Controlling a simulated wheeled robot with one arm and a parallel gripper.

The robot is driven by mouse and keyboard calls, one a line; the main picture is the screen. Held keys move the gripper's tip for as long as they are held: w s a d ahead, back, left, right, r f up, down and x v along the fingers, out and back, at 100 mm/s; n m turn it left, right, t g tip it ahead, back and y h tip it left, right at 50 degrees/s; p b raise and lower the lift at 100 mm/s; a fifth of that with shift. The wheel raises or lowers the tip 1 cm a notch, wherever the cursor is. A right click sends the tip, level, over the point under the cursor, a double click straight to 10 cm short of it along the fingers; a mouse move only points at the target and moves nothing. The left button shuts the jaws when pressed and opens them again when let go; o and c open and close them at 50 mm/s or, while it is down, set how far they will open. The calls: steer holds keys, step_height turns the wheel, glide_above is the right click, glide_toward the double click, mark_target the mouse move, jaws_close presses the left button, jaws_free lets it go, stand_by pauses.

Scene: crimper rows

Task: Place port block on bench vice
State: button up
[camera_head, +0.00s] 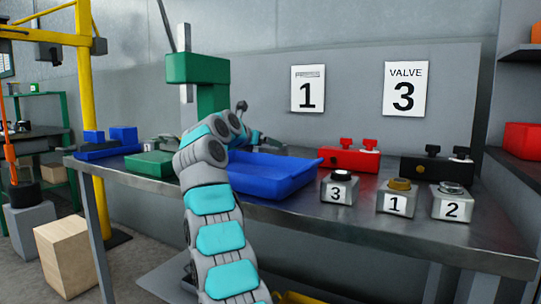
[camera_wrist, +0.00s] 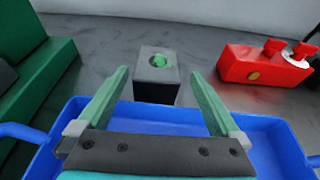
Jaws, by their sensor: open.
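A dark grey block with a round green top (camera_wrist: 155,75), which looks like a port block, stands on the bench beyond the blue tray in the wrist view. My gripper (camera_wrist: 159,76) is open and empty, its fingers over the tray, pointing at the block, which shows between the tips. The arm hides this block in the head view. Three light grey numbered blocks, 3 (camera_head: 339,189), 1 (camera_head: 396,197) and 2 (camera_head: 451,202), stand at the bench's front right. A blue bench vice (camera_head: 101,151) with two raised jaws sits at the bench's left end; its jaws look apart.
The blue tray (camera_head: 283,187) lies mid-bench and looks empty. A tall green press (camera_head: 197,69) stands left of it. A red valve unit (camera_head: 348,160) and a black one (camera_head: 436,171) stand along the back right. Bare bench (camera_head: 380,232) shows at the front right.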

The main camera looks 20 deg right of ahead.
mark_target(270, 147)
steer(key=p+x, duration=0.2)
steer(key=x, duration=0.3)
steer(key=shift+w+a+f, duration=0.1)
steer(key=shift+a, duration=0.05)
steer(key=shift+c, duration=0.2)
jaws_close()
stand_by(0.4)
